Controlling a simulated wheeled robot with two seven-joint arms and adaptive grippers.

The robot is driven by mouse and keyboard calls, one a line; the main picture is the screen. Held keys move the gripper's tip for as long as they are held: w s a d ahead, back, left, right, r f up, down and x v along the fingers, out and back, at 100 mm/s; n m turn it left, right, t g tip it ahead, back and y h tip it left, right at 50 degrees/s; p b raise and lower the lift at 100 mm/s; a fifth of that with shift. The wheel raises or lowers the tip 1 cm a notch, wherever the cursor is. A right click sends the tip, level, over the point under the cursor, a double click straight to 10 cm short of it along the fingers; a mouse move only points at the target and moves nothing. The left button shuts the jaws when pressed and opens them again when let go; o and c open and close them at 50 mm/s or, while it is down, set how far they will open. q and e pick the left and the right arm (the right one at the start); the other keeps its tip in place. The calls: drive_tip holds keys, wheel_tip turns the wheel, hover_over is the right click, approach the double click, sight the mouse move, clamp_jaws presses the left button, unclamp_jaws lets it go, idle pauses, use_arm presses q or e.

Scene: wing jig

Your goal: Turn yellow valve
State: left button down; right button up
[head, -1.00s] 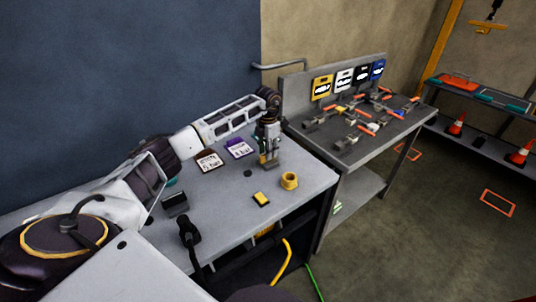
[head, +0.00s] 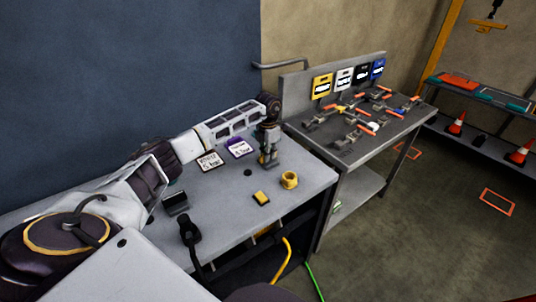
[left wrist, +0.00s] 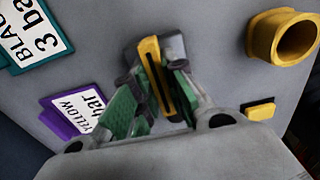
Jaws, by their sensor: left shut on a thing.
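My left gripper (head: 268,162) points down over the near bench. In the left wrist view its green-padded fingers (left wrist: 152,100) are shut on a yellow piece with a dark slot (left wrist: 151,60), with a grey part beside it. I cannot tell whether this piece is the yellow valve. On the far bench, under a yellow plate (head: 322,84), several small fittings with orange handles stand in rows, and a small yellow part (head: 341,108) shows among them. My right gripper is not in view.
The near bench (head: 225,205) holds a yellow ring (head: 289,180), a yellow block (head: 261,198), a white card (head: 209,161), a purple-edged card (head: 240,149) and a dark box (head: 175,203). A black tool (head: 190,232) stands at its front. Open floor lies to the right.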

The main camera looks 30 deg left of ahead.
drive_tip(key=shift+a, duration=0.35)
use_arm(q)
drive_tip(key=shift+n, duration=0.5)
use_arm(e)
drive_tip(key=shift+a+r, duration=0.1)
use_arm(q)
drive_tip(key=n+p, duration=0.1)
drive_tip(key=n, duration=0.4)
drive_tip(key=shift+r, duration=0.1)
drive_tip(key=n, duration=0.3)
drive_tip(key=shift+p, duration=0.35)
drive_tip(key=n+p, duration=0.1)
drive_tip(key=n, duration=0.4)
drive_tip(key=shift+n+p, duration=0.6)
drive_tip(key=shift+n, duration=1.3)
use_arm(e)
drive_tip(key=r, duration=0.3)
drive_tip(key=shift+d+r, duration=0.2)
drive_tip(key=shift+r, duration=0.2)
use_arm(q)
drive_tip(key=shift+n, duration=0.3)
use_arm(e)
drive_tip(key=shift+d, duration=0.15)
